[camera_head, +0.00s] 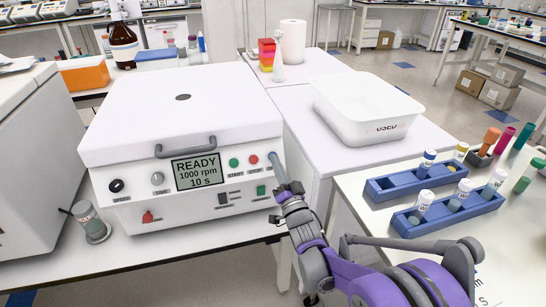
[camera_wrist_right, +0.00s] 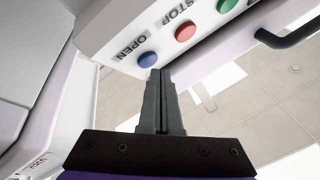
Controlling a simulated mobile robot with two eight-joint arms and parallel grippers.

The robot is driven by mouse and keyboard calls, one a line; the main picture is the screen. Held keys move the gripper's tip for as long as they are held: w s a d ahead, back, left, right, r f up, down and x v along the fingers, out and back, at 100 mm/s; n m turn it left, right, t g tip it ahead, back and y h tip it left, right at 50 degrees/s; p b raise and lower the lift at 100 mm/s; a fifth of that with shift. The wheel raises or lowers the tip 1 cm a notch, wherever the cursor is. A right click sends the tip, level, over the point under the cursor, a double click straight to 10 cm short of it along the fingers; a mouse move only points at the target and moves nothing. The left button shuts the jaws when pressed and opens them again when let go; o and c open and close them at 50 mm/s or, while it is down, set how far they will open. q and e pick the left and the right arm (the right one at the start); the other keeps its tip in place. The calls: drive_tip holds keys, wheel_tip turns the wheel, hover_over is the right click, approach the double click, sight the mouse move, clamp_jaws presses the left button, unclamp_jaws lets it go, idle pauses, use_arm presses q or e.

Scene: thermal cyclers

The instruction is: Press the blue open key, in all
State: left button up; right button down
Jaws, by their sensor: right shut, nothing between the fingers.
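The blue open key (camera_wrist_right: 147,59) sits on the front panel of a white benchtop machine (camera_head: 180,110), beside the word OPEN in the right wrist view. Its lid is down, and its display (camera_head: 198,172) reads READY, 1000 rpm, 10 s. My right gripper (camera_head: 274,160) is shut and empty, with its fingertips at the panel's right end. In the right wrist view the fingertips (camera_wrist_right: 160,72) are very close to the blue key; I cannot tell whether they touch it. In the head view the fingers largely hide the key. My left gripper is out of view.
A red stop key (camera_wrist_right: 186,31) and a green key (camera_wrist_right: 228,5) sit beside the blue one. A grey lid handle (camera_head: 185,147) juts out above the display. A white basin (camera_head: 368,105) and blue tube racks (camera_head: 445,215) stand to the right.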

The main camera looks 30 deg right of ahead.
drive_tip(key=shift+w+f, duration=0.1)
drive_tip(key=shift+w, duration=0.1)
drive_tip(key=shift+w+d+f, duration=0.1)
drive_tip(key=shift+w+f, duration=0.1)
drive_tip(key=shift+w, duration=0.15)
idle(0.6)
idle(0.4)
drive_tip(key=shift+s+r, duration=0.35)
drive_tip(key=shift+s, duration=0.4)
drive_tip(key=s, duration=0.1)
drive_tip(key=s+a+r+p, duration=0.1)
drive_tip(key=s, duration=0.1)
drive_tip(key=s+r+p, duration=0.1)
drive_tip(key=shift+s+a, duration=0.2)
idle(0.7)
